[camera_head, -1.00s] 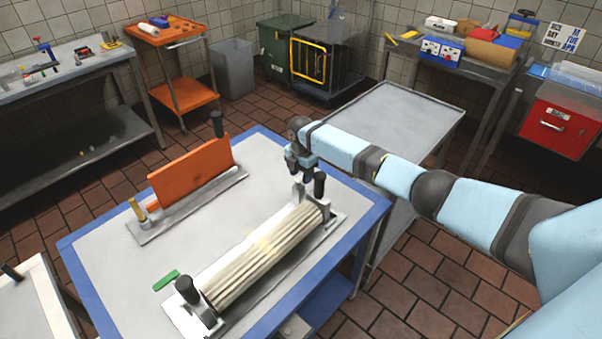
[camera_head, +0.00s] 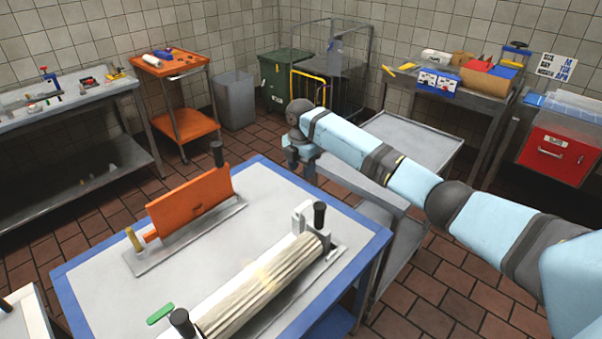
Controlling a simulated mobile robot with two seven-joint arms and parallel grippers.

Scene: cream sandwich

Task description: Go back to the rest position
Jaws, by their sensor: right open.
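My right arm comes in from the right. Its gripper (camera_head: 303,165) hangs above the far right corner of the blue-edged table (camera_head: 110,275), clear of the fixtures. It is open, and nothing shows between its fingers. On the table lies a long cream ribbed roll (camera_head: 255,290) in a metal fixture with black knobs (camera_head: 319,214). An orange plate (camera_head: 190,203) stands upright in a second metal fixture behind it to the left. My left gripper is not in view.
A grey-topped cart (camera_head: 415,138) stands behind my right arm. An orange trolley (camera_head: 170,66), a grey bin (camera_head: 235,100) and a bench with a red box (camera_head: 555,145) line the walls. Tiled floor is open at left.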

